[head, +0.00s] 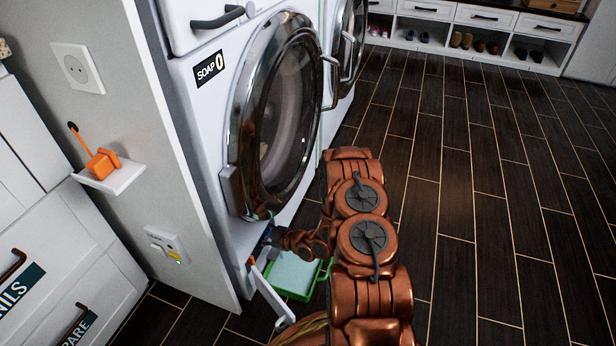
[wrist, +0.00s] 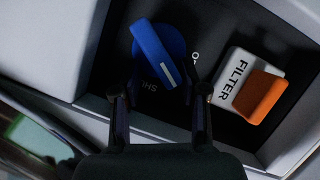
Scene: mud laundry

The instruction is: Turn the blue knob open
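The blue knob (wrist: 150,62) shows in the wrist view, inside a dark recess. It is a round blue disc with a raised bar that slants from upper left to lower right, with a pale mark near its lower end. In the head view my gripper (head: 268,236) is at the low opening of the washer, and the knob cannot be made out.
A white block marked FILTER with an orange grip (wrist: 260,96) sits right of the knob. A white flap (head: 272,296) hangs open below the recess. A green tray (head: 293,276) lies on the floor beside it. The dark floor (head: 480,200) to the right is clear.

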